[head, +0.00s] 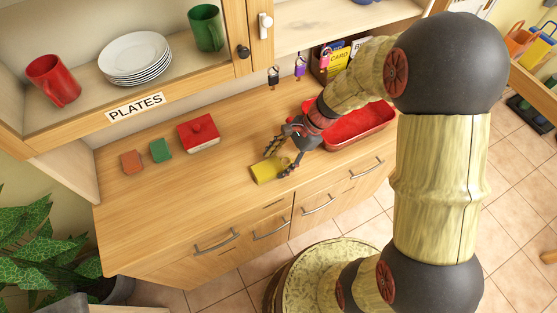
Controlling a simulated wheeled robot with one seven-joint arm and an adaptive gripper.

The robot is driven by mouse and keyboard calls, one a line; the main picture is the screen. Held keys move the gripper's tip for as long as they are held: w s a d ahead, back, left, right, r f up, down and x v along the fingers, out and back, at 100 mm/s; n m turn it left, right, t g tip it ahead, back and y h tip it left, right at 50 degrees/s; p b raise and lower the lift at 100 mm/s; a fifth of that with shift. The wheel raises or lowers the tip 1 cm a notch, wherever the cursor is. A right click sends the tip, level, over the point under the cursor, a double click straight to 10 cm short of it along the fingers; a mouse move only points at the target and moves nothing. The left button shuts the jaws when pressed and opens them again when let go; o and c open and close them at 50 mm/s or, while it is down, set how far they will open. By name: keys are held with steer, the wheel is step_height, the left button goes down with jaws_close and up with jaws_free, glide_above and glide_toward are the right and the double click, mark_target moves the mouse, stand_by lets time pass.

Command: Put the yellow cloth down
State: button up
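The yellow cloth (265,172) is a small folded block near the front edge of the wooden counter (190,195). It appears to lie flat on the wood. My gripper (275,163) is right at the cloth, coming in from the upper right. Its two dark fingers are spread apart, one at the cloth's far side and one by its right end. The fingers look open and not closed on the cloth. Whether a fingertip touches it I cannot tell.
A red basin (378,119) stands right of my gripper. A red lidded box (198,133), a green sponge (160,151) and an orange-brown sponge (131,161) lie to the left. An open cupboard with plates (135,55) hangs above. The counter's left front is clear.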

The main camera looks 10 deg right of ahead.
steer(key=shift+o, duration=1.3)
steer(key=shift+r, duration=0.1)
steer(key=s+p+v, duration=0.1)
steer(key=p+v, duration=0.3)
steer(key=v, duration=0.8)
steer(key=s+d+r+n+t+h, duration=0.1)
steer(key=s+r+n+t+h, duration=0.2)
steer(key=s+r+n, duration=0.4)
steer(key=s+d+r+n+t+h, duration=0.2)
steer(key=s+r+n, duration=0.5)
steer(key=r, duration=0.5)
steer(key=shift+n+t+h, duration=0.3)
steer(key=shift+t+h, duration=0.3)
steer(key=shift+h, duration=0.2)
steer(key=shift+o, duration=0.2)
steer(key=shift+s+d, duration=0.1)
steer(key=shift+s, duration=0.05)
